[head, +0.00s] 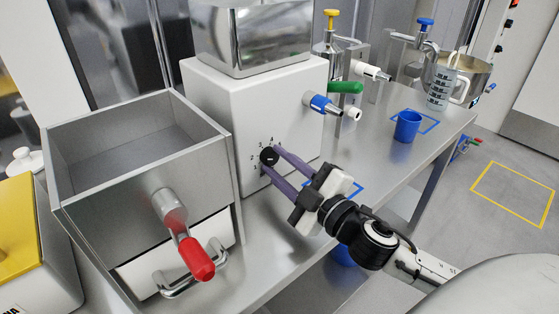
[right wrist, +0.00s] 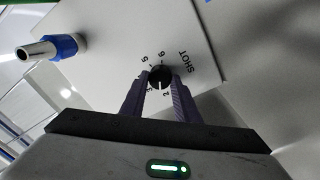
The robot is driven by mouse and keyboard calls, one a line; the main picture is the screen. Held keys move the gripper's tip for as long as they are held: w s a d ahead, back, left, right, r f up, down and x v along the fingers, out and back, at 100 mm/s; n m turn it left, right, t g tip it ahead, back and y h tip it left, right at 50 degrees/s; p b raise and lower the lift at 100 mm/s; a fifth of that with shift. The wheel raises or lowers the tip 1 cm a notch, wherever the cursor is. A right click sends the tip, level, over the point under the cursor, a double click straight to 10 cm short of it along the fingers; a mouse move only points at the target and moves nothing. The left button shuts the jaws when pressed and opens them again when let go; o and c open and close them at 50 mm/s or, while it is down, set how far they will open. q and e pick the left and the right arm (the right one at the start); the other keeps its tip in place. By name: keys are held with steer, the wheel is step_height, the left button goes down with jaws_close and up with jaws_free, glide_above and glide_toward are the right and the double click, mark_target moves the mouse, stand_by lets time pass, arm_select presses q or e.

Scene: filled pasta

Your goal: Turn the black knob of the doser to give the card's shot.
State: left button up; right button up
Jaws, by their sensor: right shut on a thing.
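The doser (head: 215,110) is a white box with a shiny metal hopper on top, standing on the steel bench. Its black knob (head: 269,156) sits on the front face, ringed by small numbers. My right gripper (head: 273,162) has its purple fingers on either side of the knob and is shut on it. The right wrist view shows the black knob (right wrist: 161,75) between the fingertips (right wrist: 161,88), with numbers and the word SHOT beside it. Where the knob's mark points cannot be told. No card is readable. My left gripper is not in view.
A steel bin with a red-handled lever (head: 196,259) stands left of the doser. A blue-collared nozzle (head: 322,104) juts from the doser's face. A blue cup (head: 407,126) and a grey measuring jug (head: 440,88) stand farther along the bench (head: 375,150).

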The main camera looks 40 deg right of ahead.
steer(key=shift+n, duration=1.1)
steer(key=o, duration=1)
steer(key=shift+o, duration=0.2)
steer(key=shift+s+f, duration=0.1)
steer(key=shift+s, duration=0.45)
steer(key=s+b, duration=0.1)
steer(key=s, duration=0.3)
steer(key=s+b, duration=0.1)
steer(key=s, duration=0.2)
steer(key=shift+s+d+f, duration=0.15)
steer(key=shift+s+f, duration=0.05)
steer(key=shift+s, duration=0.2)
steer(key=shift+s+r, duration=0.15)
steer(key=shift+s, duration=0.55)
steer(key=shift+s, duration=0.1)
